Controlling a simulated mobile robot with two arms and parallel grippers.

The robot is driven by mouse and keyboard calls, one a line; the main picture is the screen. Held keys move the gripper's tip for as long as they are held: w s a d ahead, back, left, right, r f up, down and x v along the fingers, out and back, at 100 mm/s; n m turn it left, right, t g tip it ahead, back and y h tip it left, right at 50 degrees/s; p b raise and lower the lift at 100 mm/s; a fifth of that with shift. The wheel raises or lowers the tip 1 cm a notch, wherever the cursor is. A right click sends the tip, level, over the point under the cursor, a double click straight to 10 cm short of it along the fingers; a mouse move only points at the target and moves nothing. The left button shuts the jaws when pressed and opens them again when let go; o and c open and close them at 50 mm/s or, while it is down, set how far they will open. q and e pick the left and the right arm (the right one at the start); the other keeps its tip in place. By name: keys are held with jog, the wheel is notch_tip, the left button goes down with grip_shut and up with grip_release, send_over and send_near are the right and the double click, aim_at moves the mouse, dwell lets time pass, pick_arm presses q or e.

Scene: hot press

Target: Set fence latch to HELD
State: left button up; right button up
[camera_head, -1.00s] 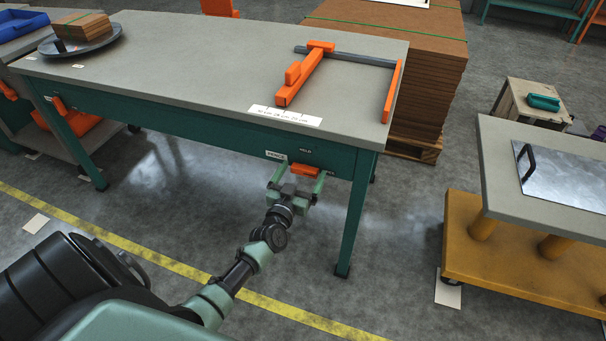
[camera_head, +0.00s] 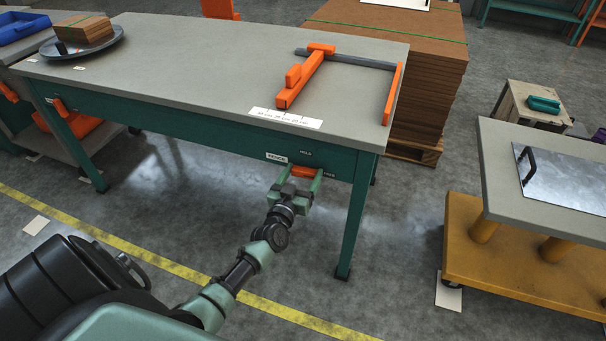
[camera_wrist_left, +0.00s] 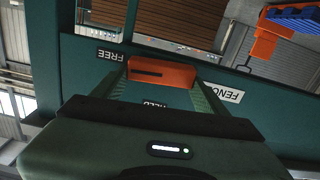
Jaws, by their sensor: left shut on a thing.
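The orange fence latch (camera_head: 301,171) sits on the green front rail of the table, right of the FENCE label (camera_head: 277,157). A HELD label (camera_head: 306,152) is above it. My left gripper (camera_head: 304,178) is shut on the latch, one finger on each side. In the left wrist view the latch (camera_wrist_left: 162,73) lies between the fingers of my left gripper (camera_wrist_left: 160,88), near the FREE (camera_wrist_left: 110,55) and FENCE (camera_wrist_left: 228,93) labels; the HELD label (camera_wrist_left: 155,105) is partly hidden. The orange fence (camera_head: 305,78) lies on the tabletop above. My right gripper is not in view.
The grey table (camera_head: 200,62) carries a round plate (camera_head: 88,46) with stacked boards and a scale strip (camera_head: 285,118). A table leg (camera_head: 355,220) stands right of my arm. A yellow cart (camera_head: 520,265) is at the right. Floor between them is clear.

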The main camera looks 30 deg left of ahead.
pick_arm(q)
jog(key=n, duration=0.4)
jog(key=shift+s+a, duration=0.1)
jog(key=shift+a, duration=0.1)
jog(key=shift+a+n, duration=0.1)
jog(key=shift+n, duration=0.8)
jog(key=shift+a+f+n+b, duration=0.1)
jog(key=shift+n+b, duration=0.25)
jog(key=shift+n, duration=1.05)
jog(key=n, duration=0.1)
jog(key=n+b, duration=0.1)
jog(key=shift+s+a+f+n, duration=0.1)
jog(key=shift+f+n, duration=0.05)
jog(key=shift+n, duration=0.25)
jog(key=shift+a+f+n+b, duration=0.1)
jog(key=shift+n+b, duration=0.25)
jog(key=shift+n, duration=0.85)
jog(key=shift+f+n+b, duration=0.1)
jog(key=shift+n+b, duration=0.35)
jog(key=shift+n, duration=1.25)
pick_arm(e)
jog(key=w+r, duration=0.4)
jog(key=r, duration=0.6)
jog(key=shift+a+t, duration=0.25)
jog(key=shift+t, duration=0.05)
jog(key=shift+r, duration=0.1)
pick_arm(q)
jog(key=o, duration=1.4)
jog(key=shift+a, duration=0.1)
jog(key=shift+c, duration=0.2)
